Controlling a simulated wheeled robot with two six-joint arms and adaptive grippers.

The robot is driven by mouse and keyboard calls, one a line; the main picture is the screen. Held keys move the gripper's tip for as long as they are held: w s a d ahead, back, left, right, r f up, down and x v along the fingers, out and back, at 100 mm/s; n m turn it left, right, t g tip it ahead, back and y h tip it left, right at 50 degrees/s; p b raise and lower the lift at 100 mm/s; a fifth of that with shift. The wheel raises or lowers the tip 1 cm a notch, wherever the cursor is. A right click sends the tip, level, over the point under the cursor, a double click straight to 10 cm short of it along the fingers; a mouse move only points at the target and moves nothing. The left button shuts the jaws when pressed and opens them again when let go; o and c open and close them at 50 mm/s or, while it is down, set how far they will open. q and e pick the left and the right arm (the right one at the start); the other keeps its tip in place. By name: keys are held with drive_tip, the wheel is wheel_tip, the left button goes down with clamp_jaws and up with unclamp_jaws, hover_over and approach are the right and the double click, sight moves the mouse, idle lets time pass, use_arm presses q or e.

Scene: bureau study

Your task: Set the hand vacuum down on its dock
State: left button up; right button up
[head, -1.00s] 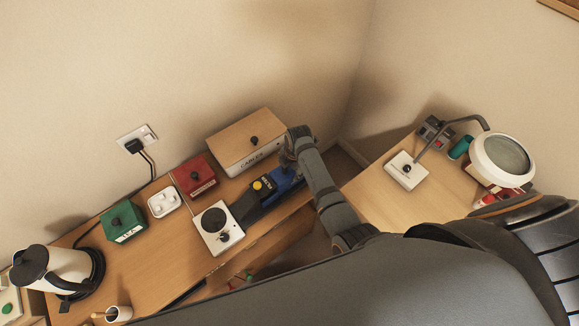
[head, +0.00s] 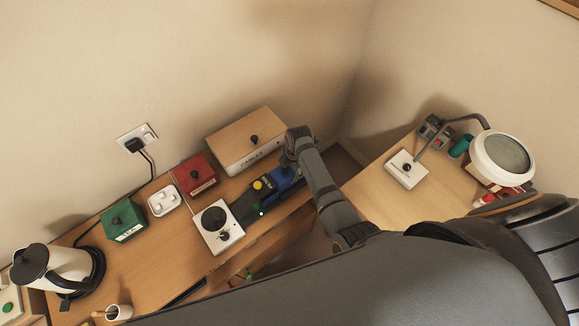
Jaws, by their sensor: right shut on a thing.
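The hand vacuum (head: 283,180) is blue and dark with a yellow button, and lies low over the desk in front of the cables box. Its dock (head: 249,211) is a dark base under and beside the vacuum's front end, with a small green light showing. The vacuum appears to rest on the dock, though the contact is partly hidden. My right gripper (head: 291,167) is shut on the vacuum at its right end; its fingers are mostly hidden by my own wrist. My left gripper is not in view.
The white cables box (head: 236,153) with a wooden lid stands just behind. A white hotplate (head: 226,238) sits close to the dock's left. A red box (head: 194,176), green box (head: 123,221) and kettle (head: 52,268) stand further left. A magnifier lamp (head: 501,158) stands on the right desk.

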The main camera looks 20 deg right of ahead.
drive_tip(key=shift+w+r, duration=0.1)
drive_tip(key=o, duration=1.7)
drive_tip(key=shift+o, duration=1)
drive_tip(key=shift+o, duration=0.5)
drive_tip(key=shift+s, duration=0.25)
